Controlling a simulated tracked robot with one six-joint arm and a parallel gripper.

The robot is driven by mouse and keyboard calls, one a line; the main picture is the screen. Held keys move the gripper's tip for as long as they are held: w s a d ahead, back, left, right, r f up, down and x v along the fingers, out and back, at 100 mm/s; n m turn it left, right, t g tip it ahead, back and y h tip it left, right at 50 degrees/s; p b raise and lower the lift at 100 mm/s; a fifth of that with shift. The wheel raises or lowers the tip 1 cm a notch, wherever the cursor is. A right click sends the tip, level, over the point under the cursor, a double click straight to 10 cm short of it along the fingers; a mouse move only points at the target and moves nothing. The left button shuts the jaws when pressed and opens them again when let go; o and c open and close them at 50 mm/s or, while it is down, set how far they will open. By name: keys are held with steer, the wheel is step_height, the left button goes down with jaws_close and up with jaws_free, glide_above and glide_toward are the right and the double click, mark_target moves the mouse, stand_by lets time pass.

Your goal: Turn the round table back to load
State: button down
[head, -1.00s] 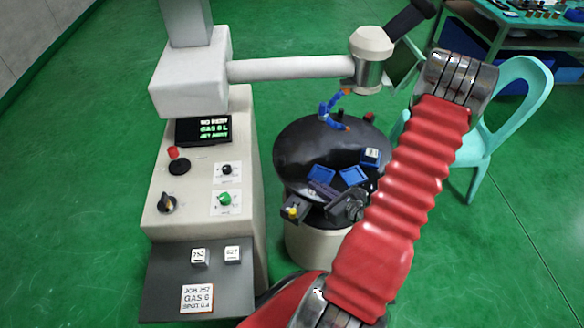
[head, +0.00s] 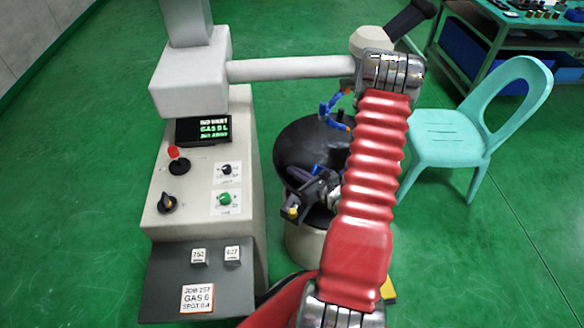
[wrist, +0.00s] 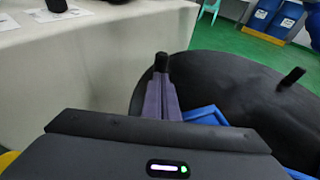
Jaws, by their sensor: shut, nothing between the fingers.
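The round table (head: 293,150) is a black disc on a pale drum, right of the console in the head view. My arm hides its right half. In the wrist view its dark top (wrist: 225,85) carries a short upright black peg (wrist: 292,77) at the right and part of a blue tray (wrist: 205,115). My gripper (wrist: 160,82) is shut and empty, its purple-grey fingers reaching over the table's left side. Another black peg (wrist: 161,62) shows right at the fingertips; I cannot tell whether they touch. In the head view the fingers are partly hidden by my arm.
The console (head: 150,215) stands left, with a screen (head: 203,130), red knob, dials and a shelf with labelled blocks. A horizontal beam (head: 290,68) and blue nozzle (head: 333,103) hang over the table. A turquoise chair (head: 450,135) stands right; green floor is open beyond.

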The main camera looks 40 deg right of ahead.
mark_target(285, 162)
steer(key=shift+w, duration=1.1)
steer(key=shift+w, duration=0.1)
steer(key=shift+w+d, duration=0.15)
steer(key=shift+w, duration=0.7)
steer(key=shift+w+d, duration=0.15)
steer(key=shift+w, duration=0.3)
steer(key=shift+r, duration=0.1)
steer(key=shift+s, duration=0.1)
steer(key=shift+s, duration=0.3)
steer(key=v, duration=0.4)
steer(key=a+v, duration=0.1)
steer(key=v, duration=0.3)
steer(key=f+v, duration=0.1)
steer(key=v, duration=0.4)
steer(key=shift+s+a, duration=0.25)
steer(key=shift+a, duration=0.15)
